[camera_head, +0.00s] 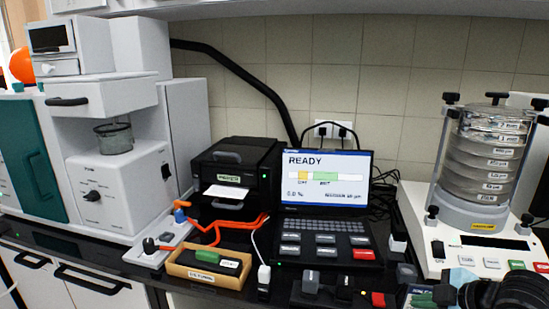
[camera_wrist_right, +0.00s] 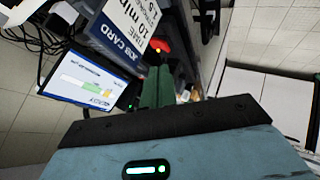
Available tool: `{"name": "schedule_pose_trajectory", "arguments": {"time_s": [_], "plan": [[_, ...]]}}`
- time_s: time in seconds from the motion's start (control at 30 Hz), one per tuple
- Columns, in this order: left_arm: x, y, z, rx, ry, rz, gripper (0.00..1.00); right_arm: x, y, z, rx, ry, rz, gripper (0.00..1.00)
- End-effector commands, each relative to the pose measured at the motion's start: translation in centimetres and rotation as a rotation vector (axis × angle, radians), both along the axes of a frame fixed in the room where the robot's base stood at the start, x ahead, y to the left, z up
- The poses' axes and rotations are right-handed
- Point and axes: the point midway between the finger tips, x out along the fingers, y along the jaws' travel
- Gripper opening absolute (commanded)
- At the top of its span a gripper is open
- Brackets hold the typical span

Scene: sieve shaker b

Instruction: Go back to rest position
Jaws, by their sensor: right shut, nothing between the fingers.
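My right gripper (camera_head: 440,294) is low at the right of the head view, near the bench's front edge and in front of the sieve shaker (camera_head: 470,228). Its teal and black body is partly cut off by the frame. In the right wrist view its green fingers (camera_wrist_right: 158,76) are together with nothing between them. The job card (camera_wrist_right: 120,30) shows just past the fingers in that view; I cannot tell how far apart they are. My left gripper is in neither view.
A laptop (camera_head: 325,180) reading READY stands mid-bench, with a black printer (camera_head: 237,165) to its left. A wooden tray (camera_head: 205,278) and several small blocks lie along the front edge. A white machine (camera_head: 105,170) fills the left. Free bench room is small.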

Motion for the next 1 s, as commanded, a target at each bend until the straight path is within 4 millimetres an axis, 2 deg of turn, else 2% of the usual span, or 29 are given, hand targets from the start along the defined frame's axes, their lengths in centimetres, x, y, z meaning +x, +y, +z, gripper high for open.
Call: {"name": "schedule_pose_trajectory", "arguments": {"time_s": [0.03,0.37,0.57,0.77,0.87,1.0], "plan": [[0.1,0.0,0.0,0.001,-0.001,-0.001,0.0,0.0,0.0,0.0,0.0,0.0,0.0,0.0],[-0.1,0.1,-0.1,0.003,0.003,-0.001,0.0,-1.3,5.1,-6.7,0.172,0.013,-0.041,0.0],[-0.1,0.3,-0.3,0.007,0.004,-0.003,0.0,-3.8,8.4,-12.3,0.322,0.036,-0.131,0.0],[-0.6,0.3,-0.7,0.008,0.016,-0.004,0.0,-8.3,10.6,-18.3,0.472,0.07,-0.295,0.0],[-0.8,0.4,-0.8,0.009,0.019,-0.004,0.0,-11.3,11.0,-21.2,0.527,0.092,-0.397,0.0],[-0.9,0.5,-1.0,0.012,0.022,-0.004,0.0,-16.2,11.1,-25.1,0.576,0.125,-0.551,0.0]]}}
